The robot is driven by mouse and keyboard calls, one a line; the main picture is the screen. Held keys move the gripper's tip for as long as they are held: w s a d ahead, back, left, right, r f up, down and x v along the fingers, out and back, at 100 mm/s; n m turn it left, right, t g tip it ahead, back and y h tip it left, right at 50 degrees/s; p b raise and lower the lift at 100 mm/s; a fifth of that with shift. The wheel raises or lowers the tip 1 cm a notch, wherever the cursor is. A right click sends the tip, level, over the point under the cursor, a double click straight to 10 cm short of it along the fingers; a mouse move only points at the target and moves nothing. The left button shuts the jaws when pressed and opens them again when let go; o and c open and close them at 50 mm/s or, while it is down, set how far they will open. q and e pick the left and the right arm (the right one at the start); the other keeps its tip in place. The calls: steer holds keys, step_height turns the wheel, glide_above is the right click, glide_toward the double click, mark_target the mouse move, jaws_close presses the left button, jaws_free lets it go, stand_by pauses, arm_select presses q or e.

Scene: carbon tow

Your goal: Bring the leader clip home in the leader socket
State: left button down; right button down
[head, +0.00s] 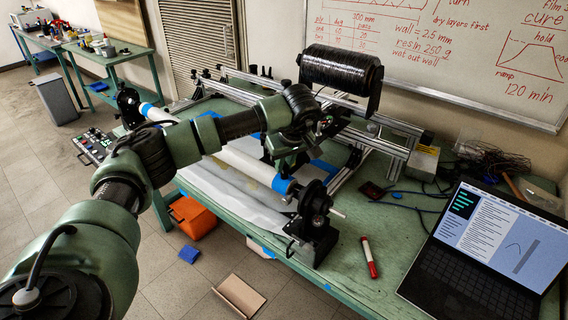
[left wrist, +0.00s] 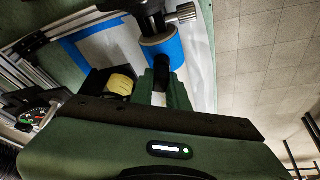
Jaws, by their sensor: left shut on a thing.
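My left gripper (head: 270,160) reaches in over the white mandrel (head: 240,165), close to its blue-banded near end. In the left wrist view its two green fingers (left wrist: 162,74) are closed on a small dark piece (left wrist: 168,63), which I take to be the leader clip; little of it shows. The piece lies against or just in front of the mandrel's blue band (left wrist: 162,47); I cannot tell whether they touch. I cannot pick out the leader socket in either view. My right gripper is in neither view.
A black tow spool (head: 341,70) stands behind the mandrel on an aluminium frame. The winder's end block (head: 314,235) is at the near end. A yellow roller (left wrist: 121,84) sits beside the fingers. A red marker (head: 369,257) and laptop (head: 490,240) lie to the right.

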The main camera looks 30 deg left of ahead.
arm_select(q)
steer(key=shift+s+f, duration=0.15)
steer(key=shift+f, duration=0.2)
steer(key=shift+s+d+f, duration=0.1)
steer(key=shift+d+f, duration=0.05)
steer(key=shift+f, duration=0.2)
steer(key=c, duration=1.3)
jaws_free()
steer(key=shift+f, duration=0.1)
steer(key=shift+d+r+b, duration=0.1)
steer(key=shift+r+b, duration=0.2)
steer(key=shift+r, duration=0.1)
steer(key=b+v, duration=0.1)
steer(key=v, duration=0.6)
steer(key=shift+w+a+r, duration=0.25)
steer(key=shift+a+r, duration=0.05)
steer(key=shift+r, duration=0.2)
